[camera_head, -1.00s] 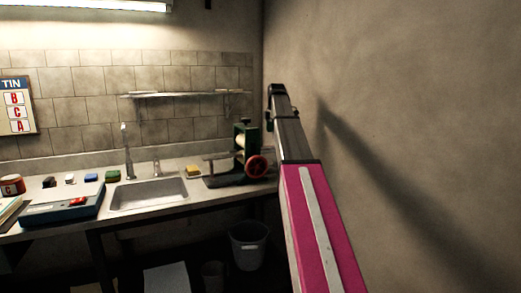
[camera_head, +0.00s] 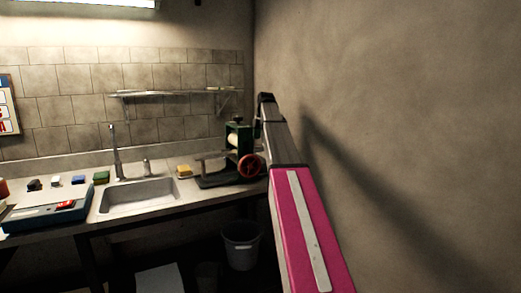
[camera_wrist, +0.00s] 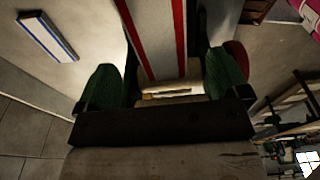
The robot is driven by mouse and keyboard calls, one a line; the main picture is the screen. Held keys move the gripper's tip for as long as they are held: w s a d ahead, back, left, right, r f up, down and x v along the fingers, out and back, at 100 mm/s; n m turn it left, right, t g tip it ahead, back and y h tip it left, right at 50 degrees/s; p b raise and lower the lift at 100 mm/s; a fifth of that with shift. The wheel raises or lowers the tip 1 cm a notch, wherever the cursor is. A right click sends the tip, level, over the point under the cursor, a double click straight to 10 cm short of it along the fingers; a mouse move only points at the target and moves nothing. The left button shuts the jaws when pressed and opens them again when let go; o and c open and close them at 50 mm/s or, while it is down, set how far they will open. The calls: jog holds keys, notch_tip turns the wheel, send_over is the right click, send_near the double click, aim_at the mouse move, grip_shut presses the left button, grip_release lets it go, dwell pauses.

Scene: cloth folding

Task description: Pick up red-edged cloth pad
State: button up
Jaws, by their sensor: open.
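A white strip with red edges, which looks like the red-edged cloth pad (camera_wrist: 157,42), shows in the wrist view at the top middle. It lies in the picture between the two green fingers of my gripper (camera_wrist: 164,72). The fingers are apart, and I see no grip on the pad. How far the pad is from the fingertips, I cannot tell. Its far end runs out of the frame at the top. A similar pale pad with a blue edge (camera_wrist: 47,38) lies to the left.
In the head view a counter holds a sink (camera_head: 138,196), a hand-cranked roller machine (camera_head: 236,160), a yellow sponge (camera_head: 184,170) and a blue-grey device (camera_head: 50,209). A grey bucket (camera_head: 241,246) stands below. A bare wall (camera_head: 400,110) is close on the right.

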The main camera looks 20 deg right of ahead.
aim_at(261, 146)
jog(key=f, duration=0.3)
jog(key=shift+a+f, duration=0.2)
jog(key=shift+f, duration=0.15)
jog(key=c, duration=1)
jog(key=shift+r, duration=0.1)
